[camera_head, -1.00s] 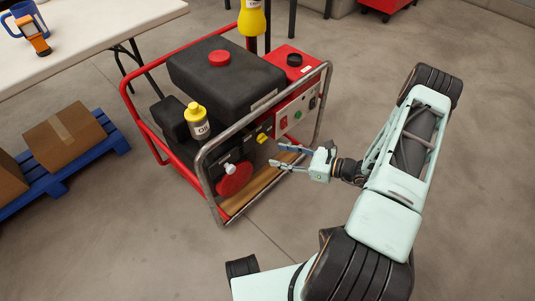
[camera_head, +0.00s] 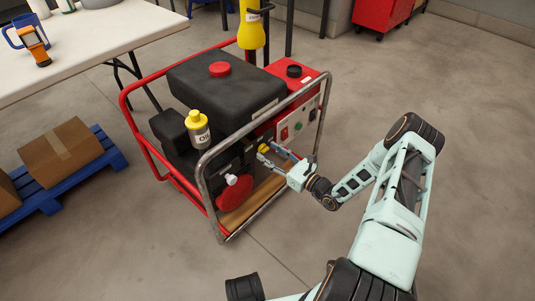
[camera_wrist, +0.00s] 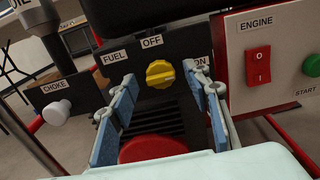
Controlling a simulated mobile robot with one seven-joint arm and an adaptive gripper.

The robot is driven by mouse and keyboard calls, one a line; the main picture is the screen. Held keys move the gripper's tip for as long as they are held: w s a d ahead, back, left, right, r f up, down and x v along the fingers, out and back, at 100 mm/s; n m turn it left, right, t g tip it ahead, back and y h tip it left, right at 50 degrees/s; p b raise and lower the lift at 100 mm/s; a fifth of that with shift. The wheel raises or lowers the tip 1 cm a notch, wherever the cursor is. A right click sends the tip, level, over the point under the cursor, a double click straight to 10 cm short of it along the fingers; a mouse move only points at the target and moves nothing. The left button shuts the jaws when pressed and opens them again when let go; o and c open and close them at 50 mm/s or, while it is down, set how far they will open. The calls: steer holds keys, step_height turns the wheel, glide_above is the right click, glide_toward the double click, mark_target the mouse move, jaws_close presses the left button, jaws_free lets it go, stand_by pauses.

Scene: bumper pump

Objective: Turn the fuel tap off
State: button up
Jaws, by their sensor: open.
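The fuel tap is a yellow knob (camera_wrist: 160,74) on a black panel. White labels read FUEL to its left, OFF above it and ON to its right. In the head view the yellow tap (camera_head: 263,148) shows on the front of the generator (camera_head: 225,88), close to my fingertips. My gripper (camera_head: 277,152) is open. In the wrist view its two blue-padded fingers (camera_wrist: 161,84) stand to the left and right of the tap, with a gap on each side. The right finger partly covers the ON label. I cannot tell how far the fingertips are from the panel.
A white choke knob (camera_wrist: 56,113) is left of the tap. The engine switch (camera_wrist: 258,66) and green start button (camera_wrist: 312,65) are on its right. A red round part (camera_wrist: 152,148) lies below. The generator's tube frame (camera_head: 207,185) runs near my gripper.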

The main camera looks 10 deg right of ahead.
steer(key=shift+w+a, duration=0.45)
steer(key=shift+w, duration=0.1)
steer(key=c, duration=1.2)
steer(key=shift+o, duration=0.2)
